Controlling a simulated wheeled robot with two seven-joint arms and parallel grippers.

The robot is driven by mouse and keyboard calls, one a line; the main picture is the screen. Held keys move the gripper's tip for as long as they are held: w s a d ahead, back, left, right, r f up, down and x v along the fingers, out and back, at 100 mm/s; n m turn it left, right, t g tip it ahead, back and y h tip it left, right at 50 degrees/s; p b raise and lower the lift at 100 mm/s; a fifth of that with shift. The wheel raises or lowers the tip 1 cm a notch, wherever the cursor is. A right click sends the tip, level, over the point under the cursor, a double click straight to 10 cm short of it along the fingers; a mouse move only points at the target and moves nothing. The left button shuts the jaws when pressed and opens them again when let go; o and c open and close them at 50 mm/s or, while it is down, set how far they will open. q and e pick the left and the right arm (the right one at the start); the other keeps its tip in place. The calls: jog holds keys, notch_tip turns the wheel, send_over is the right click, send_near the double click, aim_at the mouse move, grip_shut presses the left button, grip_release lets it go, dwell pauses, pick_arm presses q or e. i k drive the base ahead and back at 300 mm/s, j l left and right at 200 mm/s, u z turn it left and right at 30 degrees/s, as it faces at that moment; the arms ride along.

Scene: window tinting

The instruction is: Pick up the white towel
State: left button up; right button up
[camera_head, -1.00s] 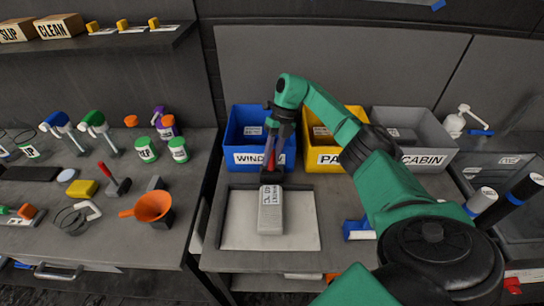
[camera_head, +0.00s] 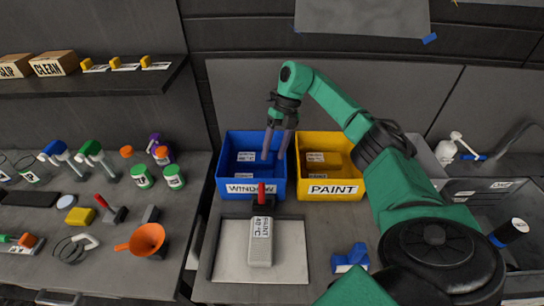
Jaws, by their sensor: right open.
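I cannot make out a white towel for certain in this view. My right gripper (camera_head: 275,157) is open and empty, with its two fingers pointing down over the blue bin labelled WINDOW (camera_head: 240,189). The gripper is above and apart from this tool. My left gripper is not in view.
A yellow PAINT bin (camera_head: 335,190) stands right of the blue bin. A blue item (camera_head: 350,258) lies right of the mat. The left bench holds spray bottles, an orange funnel (camera_head: 148,240) and a yellow sponge (camera_head: 80,216). My right arm hides part of the right side.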

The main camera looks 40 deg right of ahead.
aim_at(260, 250)
jog(key=k+j, duration=1.25)
